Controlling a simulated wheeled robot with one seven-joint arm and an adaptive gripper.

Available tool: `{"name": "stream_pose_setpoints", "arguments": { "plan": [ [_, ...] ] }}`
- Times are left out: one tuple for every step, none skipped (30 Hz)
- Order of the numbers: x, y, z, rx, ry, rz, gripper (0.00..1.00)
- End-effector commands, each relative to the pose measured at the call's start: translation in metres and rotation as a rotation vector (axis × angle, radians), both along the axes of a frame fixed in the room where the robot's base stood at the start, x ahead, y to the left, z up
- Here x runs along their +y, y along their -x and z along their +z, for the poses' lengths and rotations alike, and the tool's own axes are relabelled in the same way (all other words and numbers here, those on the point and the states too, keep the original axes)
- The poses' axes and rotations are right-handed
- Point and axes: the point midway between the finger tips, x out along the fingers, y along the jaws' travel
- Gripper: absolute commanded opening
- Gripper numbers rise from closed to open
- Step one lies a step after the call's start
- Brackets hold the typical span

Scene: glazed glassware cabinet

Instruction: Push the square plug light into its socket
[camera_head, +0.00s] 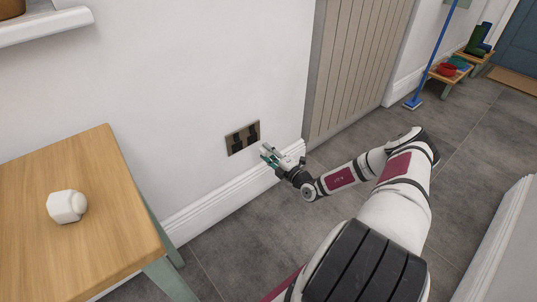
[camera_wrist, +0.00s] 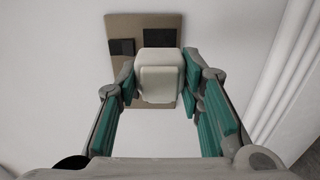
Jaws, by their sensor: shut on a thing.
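My gripper (camera_head: 269,154) is shut on a white square plug light (camera_wrist: 160,76), which sits between the green finger pads in the wrist view. The bronze double socket (camera_head: 229,143) is low on the wall, with dark inserts, just left of my gripper in the head view. In the wrist view the socket plate (camera_wrist: 125,25) lies behind the light, which covers part of it. The light's pins are hidden, and I cannot tell whether it touches the plate.
A rounded white plug light (camera_head: 66,206) lies on the wooden table (camera_head: 100,160) at the left. A white skirting board (camera_head: 215,202) runs below the socket. A panelled door (camera_head: 355,70) is to the right. A blue-handled mop (camera_head: 430,60) stands farther back.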

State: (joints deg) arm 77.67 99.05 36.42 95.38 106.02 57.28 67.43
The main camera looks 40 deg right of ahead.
Motion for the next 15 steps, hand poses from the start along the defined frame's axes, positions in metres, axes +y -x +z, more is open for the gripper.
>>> {"name": "stream_pose_setpoints", "arguments": {
  "plan": [
    [0.000,0.000,0.000,0.000,0.000,0.001,0.10],
    [0.000,0.000,0.000,0.000,0.000,0.001,0.10],
    [0.000,0.000,0.000,0.000,0.000,0.001,0.10],
    [0.000,-0.001,0.000,0.000,0.000,0.001,0.10],
    [0.000,-0.001,0.000,0.000,0.000,0.002,0.10],
    [0.001,-0.002,0.000,0.000,0.000,0.002,0.10],
    [0.001,-0.002,0.000,0.000,0.001,0.002,0.10],
    [0.001,-0.003,0.000,0.000,0.001,0.002,0.10],
    [0.001,-0.005,0.000,0.000,0.001,0.003,0.10],
    [0.001,-0.006,0.000,0.000,0.001,0.003,0.10],
    [0.001,-0.008,0.000,-0.001,0.001,0.003,0.10],
    [0.001,-0.010,0.000,-0.001,0.001,0.003,0.10],
    [0.001,-0.012,0.000,-0.001,0.001,0.003,0.10],
    [0.001,-0.014,0.000,-0.001,0.001,0.003,0.10],
    [0.001,-0.017,-0.001,-0.001,0.001,0.002,0.10]
  ]
}}
